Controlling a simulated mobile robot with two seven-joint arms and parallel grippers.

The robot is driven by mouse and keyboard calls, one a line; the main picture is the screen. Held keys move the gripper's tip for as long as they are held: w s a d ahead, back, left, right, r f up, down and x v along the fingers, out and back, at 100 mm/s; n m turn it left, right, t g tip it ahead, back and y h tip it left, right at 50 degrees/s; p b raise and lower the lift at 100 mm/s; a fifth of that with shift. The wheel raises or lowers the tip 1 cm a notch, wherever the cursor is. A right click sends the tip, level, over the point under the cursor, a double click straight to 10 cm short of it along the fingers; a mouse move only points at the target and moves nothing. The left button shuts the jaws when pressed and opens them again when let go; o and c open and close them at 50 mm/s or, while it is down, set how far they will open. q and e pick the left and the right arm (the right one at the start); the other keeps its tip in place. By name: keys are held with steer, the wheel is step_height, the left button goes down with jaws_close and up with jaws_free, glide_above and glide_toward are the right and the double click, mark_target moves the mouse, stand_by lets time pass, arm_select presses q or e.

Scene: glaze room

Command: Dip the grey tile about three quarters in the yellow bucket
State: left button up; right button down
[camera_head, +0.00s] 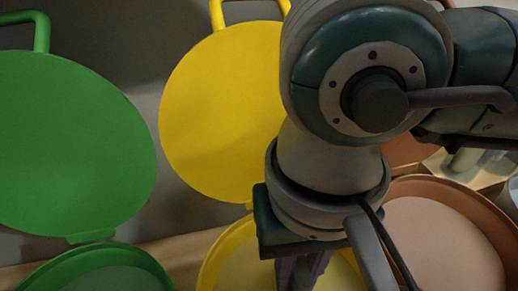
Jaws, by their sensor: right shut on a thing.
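The yellow bucket (212,265) stands at the bottom centre, with pale yellow glaze inside. Its yellow lid (220,115) is swung open behind it. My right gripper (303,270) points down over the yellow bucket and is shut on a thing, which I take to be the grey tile. Only a dark purple-grey strip shows below the palm, and I cannot tell tile from finger there. My arm and the frame's lower edge hide the tile's lower end, so its depth cannot be told. My left gripper is not in view.
A green bucket (92,258) with its green lid (75,145) open stands at the left. A brown bucket (425,185) with pale pinkish glaze stands at the right, partly behind my arm. The raised lids stand close behind the buckets.

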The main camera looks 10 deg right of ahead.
mark_target(300, 265)
steer(key=shift+r, duration=0.1)
step_height(300, 265, up, 6)
steer(key=p, duration=0.4)
steer(key=shift+f, duration=0.2)
stand_by(4.3)
stand_by(2.7)
